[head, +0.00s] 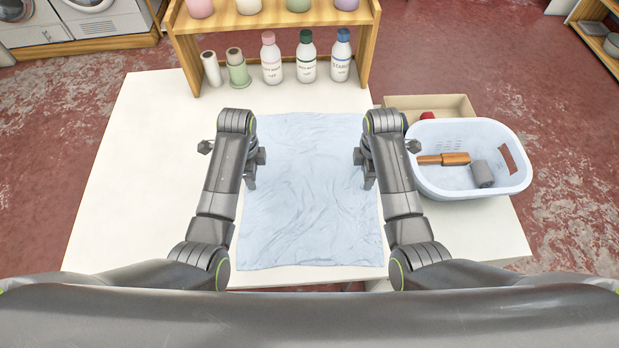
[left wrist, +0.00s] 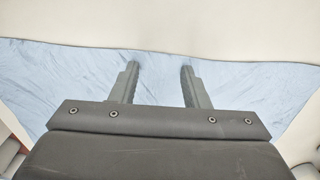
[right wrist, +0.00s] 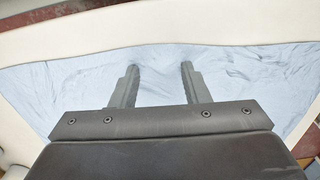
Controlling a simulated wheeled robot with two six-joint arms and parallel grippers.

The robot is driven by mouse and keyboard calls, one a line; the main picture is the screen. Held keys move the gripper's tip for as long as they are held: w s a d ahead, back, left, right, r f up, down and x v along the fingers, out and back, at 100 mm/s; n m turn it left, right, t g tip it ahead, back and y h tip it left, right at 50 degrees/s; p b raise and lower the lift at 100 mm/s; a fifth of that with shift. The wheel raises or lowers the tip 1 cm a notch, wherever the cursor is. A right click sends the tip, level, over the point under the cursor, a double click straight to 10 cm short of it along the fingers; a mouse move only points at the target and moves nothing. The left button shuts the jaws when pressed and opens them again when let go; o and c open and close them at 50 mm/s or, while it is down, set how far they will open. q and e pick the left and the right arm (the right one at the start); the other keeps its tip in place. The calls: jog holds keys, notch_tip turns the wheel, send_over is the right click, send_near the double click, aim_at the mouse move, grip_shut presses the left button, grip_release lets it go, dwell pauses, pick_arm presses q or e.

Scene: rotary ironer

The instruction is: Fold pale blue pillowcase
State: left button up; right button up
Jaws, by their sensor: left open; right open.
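The pale blue pillowcase (head: 311,195) lies spread flat and slightly wrinkled on the white table, its near edge close to the table's front edge. My left gripper (head: 250,184) is over its left side and my right gripper (head: 369,184) is over its right side. In the left wrist view, the open left fingers (left wrist: 160,68) point at the cloth with nothing between them but pillowcase (left wrist: 80,80) below. In the right wrist view, the open right fingers (right wrist: 158,70) are likewise empty above the pillowcase (right wrist: 230,75). Parts of the side edges are hidden by my arms.
A pale blue laundry basket (head: 513,190) with a wooden-handled tool (head: 443,159) and a grey roll (head: 482,174) stands at right, before a cardboard box (head: 455,105). Several bottles, one a pink-capped bottle (head: 271,62), stand under a wooden shelf (head: 280,20). The white table (head: 130,170) is bare at left.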

pick_arm(q)
jog(key=shift+c, duration=0.2)
pick_arm(e)
jog(key=shift+c, duration=0.2)
pick_arm(q)
jog(key=shift+f, duration=0.1)
grip_shut()
pick_arm(e)
jog(key=shift+f, duration=0.1)
grip_shut()
